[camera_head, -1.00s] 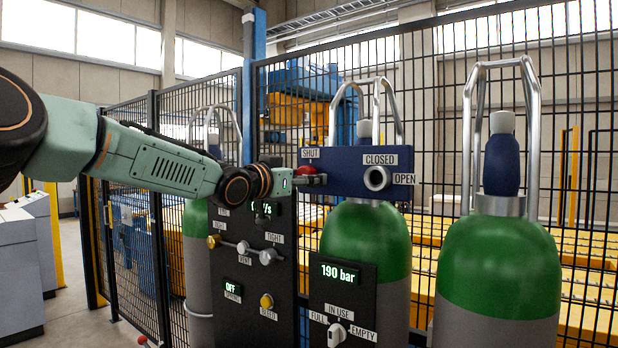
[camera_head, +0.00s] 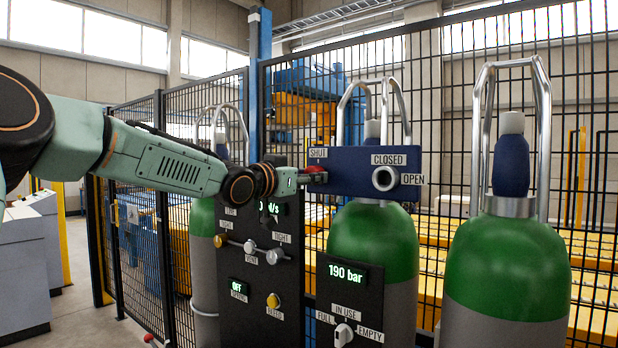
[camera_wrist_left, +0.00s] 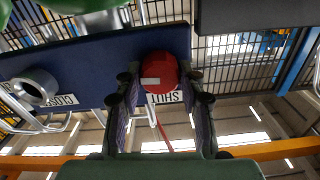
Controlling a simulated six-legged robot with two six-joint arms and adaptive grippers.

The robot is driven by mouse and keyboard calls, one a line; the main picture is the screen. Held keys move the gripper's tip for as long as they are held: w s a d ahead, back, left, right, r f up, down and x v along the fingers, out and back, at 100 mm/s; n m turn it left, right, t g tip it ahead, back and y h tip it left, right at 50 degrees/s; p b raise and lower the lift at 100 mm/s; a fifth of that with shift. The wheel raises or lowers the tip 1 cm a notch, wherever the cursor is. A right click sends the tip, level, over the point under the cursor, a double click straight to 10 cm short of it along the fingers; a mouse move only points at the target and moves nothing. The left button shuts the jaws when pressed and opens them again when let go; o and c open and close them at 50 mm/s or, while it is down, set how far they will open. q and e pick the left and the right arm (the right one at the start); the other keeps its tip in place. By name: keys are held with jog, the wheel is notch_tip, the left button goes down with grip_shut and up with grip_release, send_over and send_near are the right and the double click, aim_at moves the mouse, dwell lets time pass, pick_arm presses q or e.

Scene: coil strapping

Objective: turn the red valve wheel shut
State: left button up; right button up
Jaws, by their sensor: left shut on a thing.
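The red valve wheel (camera_head: 316,170) is on the left end of a dark blue panel (camera_head: 350,181), just under its SHUT label. In the left wrist view the red wheel (camera_wrist_left: 160,74), with a white mark across it, sits between the two fingers. My left gripper (camera_head: 308,180) reaches in from the left and is shut on the wheel. It also shows in the left wrist view (camera_wrist_left: 160,95), a finger on each side of the wheel. The gripper hides part of the wheel in the head view. My right gripper is not in view.
A round grey fitting (camera_head: 384,178) with CLOSED and OPEN labels is on the same panel. Green-topped cylinders (camera_head: 507,265) stand behind and to the right. A black control panel (camera_head: 258,290) with knobs is below my left gripper. A mesh fence (camera_head: 440,110) runs behind.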

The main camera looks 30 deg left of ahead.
pick_arm(q)
jog(key=shift+d+f+n+p, duration=0.15)
jog(key=shift+n+p, duration=1.5)
jog(key=shift+n, duration=3.15)
jog(key=shift+f+n+p, duration=0.15)
jog(key=shift+n+p, duration=1.5)
jog(key=shift+n, duration=3.15)
jog(key=o, duration=1.2)
jog(key=shift+s+r, duration=0.1)
jog(key=shift+r, duration=0.15)
jog(key=shift+c, duration=0.2)
